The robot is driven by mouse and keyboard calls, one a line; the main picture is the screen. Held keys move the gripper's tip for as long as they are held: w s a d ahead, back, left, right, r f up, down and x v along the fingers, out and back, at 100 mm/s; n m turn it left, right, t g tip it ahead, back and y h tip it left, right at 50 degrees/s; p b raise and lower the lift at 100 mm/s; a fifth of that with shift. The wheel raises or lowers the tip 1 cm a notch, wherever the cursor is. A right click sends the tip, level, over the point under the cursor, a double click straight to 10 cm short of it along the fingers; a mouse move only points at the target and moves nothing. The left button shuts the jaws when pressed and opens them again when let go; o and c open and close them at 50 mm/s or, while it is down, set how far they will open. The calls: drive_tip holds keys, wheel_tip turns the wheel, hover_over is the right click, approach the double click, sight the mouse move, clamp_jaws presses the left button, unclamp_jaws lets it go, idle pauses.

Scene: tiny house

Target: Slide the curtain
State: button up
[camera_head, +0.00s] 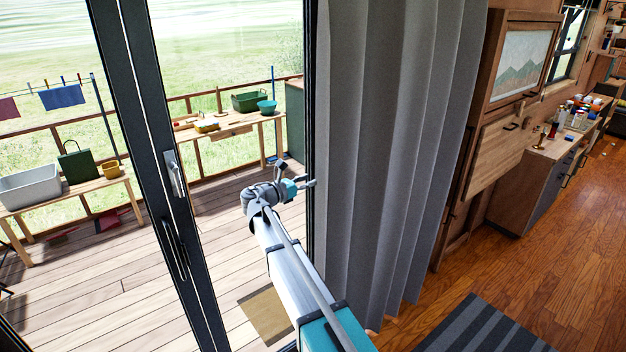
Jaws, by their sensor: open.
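The grey curtain (385,150) hangs in long vertical folds in the head view, gathered to the right of the glass door opening. Its lower edge hangs close to the wooden floor. My gripper (311,183) is at the end of my arm, by the curtain's left edge and the dark door frame. It is open and small in the view. I cannot tell whether it touches the curtain. No curtain cloth shows clearly between its fingers.
The dark sliding door frame (163,180) with handles stands at left. Beyond it, a deck (130,270) holds tables with tubs and bins. A wooden cabinet (515,90) is right of the curtain. A striped rug (485,328) lies on the floor, which is largely clear at right.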

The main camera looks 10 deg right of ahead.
sight(315, 178)
drive_tip(key=v, duration=0.9)
drive_tip(key=shift+a, duration=0.1)
drive_tip(key=shift+s+a, duration=0.4)
drive_tip(key=shift+a, duration=0.1)
drive_tip(key=shift+d, duration=0.1)
idle(0.5)
drive_tip(key=x, duration=1.3)
drive_tip(key=shift+w+d, duration=0.25)
clamp_jaws()
